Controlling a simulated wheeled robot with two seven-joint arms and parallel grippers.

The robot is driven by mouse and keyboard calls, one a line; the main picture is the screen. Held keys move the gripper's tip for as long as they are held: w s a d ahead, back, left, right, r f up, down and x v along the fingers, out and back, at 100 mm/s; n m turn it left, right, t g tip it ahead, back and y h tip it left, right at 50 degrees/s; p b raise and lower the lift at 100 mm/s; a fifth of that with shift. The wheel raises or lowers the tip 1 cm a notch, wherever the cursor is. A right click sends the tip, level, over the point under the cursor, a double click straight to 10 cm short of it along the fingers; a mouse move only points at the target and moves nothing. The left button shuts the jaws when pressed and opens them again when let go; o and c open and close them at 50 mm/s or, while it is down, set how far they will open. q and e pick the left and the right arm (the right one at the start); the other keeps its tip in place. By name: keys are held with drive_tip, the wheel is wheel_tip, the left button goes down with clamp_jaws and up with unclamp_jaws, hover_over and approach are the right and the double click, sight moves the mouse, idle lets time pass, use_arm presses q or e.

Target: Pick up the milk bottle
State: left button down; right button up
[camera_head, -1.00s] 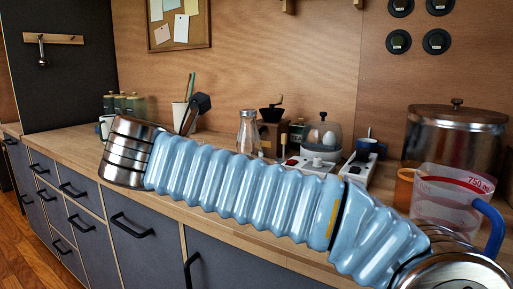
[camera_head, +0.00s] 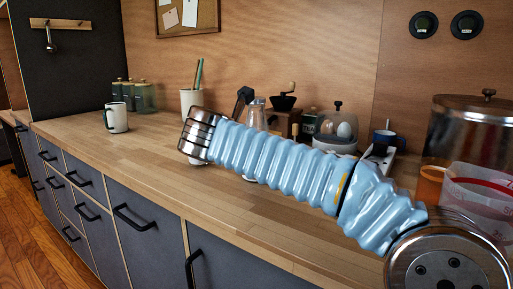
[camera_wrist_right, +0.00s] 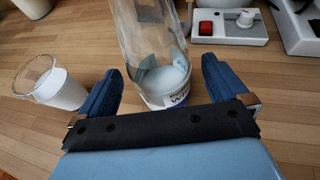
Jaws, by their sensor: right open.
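The milk bottle is clear glass with white milk low inside and a printed label near its base. In the right wrist view the bottle (camera_wrist_right: 150,35) stands upright between the two blue fingers of my right gripper (camera_wrist_right: 163,68), which are apart. I see no clear grip on it. In the head view the bottle (camera_head: 256,115) stands on the counter, its lower part hidden behind my blue right arm. The right gripper's fingers are hidden in that view. My left gripper is not in view.
A glass of white liquid (camera_wrist_right: 58,87) stands left of the gripper. A white device with a red button (camera_wrist_right: 228,25) is behind, to the right. The left front counter is clear.

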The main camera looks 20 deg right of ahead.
drive_tip(key=x, duration=0.2)
drive_tip(key=shift+w+d+f, duration=0.1)
drive_tip(key=shift+w+d, duration=0.15)
drive_tip(key=shift+w, duration=0.05)
drive_tip(key=c, duration=1.4)
drive_tip(key=shift+c, duration=0.2)
